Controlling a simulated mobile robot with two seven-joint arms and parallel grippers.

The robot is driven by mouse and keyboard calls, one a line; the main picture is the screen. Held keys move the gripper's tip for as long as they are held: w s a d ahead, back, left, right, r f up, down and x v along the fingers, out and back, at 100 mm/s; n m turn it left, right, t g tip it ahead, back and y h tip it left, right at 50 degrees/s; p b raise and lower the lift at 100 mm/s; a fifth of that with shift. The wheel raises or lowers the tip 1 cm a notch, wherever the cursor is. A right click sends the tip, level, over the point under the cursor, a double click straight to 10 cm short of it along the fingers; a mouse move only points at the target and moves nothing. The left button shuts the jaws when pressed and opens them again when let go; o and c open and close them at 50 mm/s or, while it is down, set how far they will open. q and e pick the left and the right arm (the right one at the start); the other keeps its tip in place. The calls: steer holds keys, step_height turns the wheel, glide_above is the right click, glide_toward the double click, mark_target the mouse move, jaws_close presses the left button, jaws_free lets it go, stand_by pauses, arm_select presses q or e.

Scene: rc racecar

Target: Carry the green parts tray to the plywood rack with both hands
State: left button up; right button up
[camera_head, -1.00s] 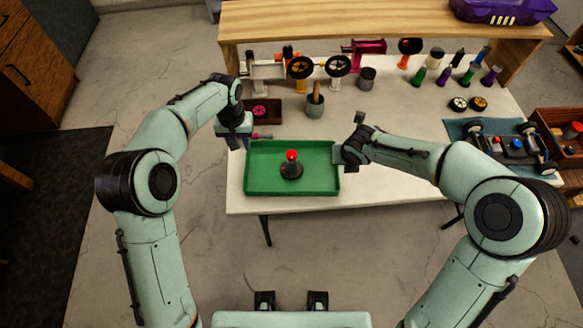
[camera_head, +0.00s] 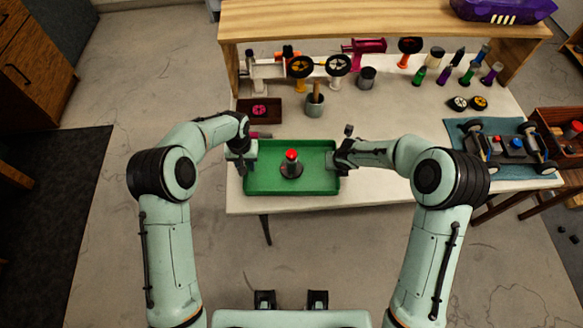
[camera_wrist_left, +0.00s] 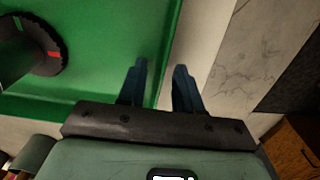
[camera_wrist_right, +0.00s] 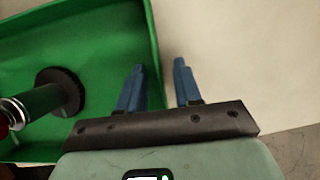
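The green parts tray (camera_head: 290,187) lies on the white table near its front edge; a dark, red-topped object (camera_head: 291,164) stands inside. My left gripper (camera_head: 243,163) is at the tray's left wall; the left wrist view shows its open blue fingers (camera_wrist_left: 160,68) on either side of that wall. My right gripper (camera_head: 333,162) is at the right wall; the right wrist view shows its open fingers (camera_wrist_right: 159,66) also astride the wall. Neither grips the wall. A light wooden rack (camera_head: 370,20) spans the back of the table.
A small dark box (camera_head: 262,119) and a grey cup (camera_head: 315,105) stand behind the tray. Wheels on stands and bottles line the back. A racecar chassis (camera_head: 512,150) lies on a blue mat at the right. The table right of the tray is mostly clear.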

arm_select(q)
jaws_close()
arm_select(e)
jaws_close()
arm_select(q)
steer(key=shift+r, duration=0.15)
arm_select(e)
steer(key=shift+r, duration=0.1)
